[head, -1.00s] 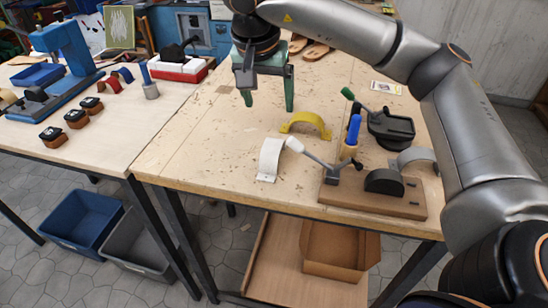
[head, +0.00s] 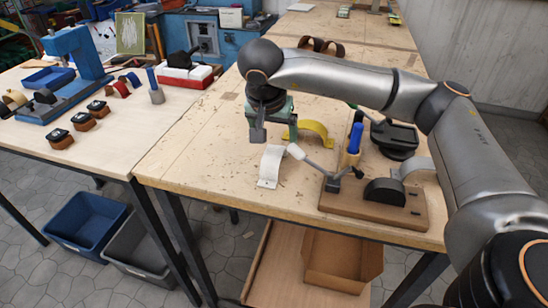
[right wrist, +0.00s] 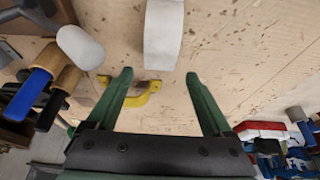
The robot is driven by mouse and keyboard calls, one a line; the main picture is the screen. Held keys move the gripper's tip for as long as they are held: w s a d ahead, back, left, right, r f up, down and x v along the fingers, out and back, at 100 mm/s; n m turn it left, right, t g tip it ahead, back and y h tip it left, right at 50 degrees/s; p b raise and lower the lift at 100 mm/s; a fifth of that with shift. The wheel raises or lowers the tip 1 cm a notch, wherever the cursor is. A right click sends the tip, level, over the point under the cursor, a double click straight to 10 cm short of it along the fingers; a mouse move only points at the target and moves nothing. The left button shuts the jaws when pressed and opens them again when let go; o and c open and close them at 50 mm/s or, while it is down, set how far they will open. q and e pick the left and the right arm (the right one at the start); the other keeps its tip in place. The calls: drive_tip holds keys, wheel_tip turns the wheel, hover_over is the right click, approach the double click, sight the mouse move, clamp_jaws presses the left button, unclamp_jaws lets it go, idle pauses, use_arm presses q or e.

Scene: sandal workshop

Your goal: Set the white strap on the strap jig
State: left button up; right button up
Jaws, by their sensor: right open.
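The white strap (head: 270,166) stands as an arch on the near part of the wooden table, left of the strap jig (head: 372,207). The jig is a brown board with a black dome and a lever clamp. My right gripper (head: 274,136) is open and empty, just behind and above the white strap. In the right wrist view the white strap (right wrist: 163,35) lies ahead of the open green fingers (right wrist: 158,76), apart from them. My left gripper is not in view.
A yellow arched strap (head: 316,131) is behind the white one. The clamp's white-tipped lever (head: 308,160) reaches close to the white strap's right side. A blue-handled tool (head: 354,142) stands behind the jig, near a black device (head: 394,138). Table left of the strap is clear.

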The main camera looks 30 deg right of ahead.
drive_tip(key=shift+x, duration=1.45)
drive_tip(key=shift+s, duration=0.15)
drive_tip(key=shift+c, duration=0.3)
clamp_jaws()
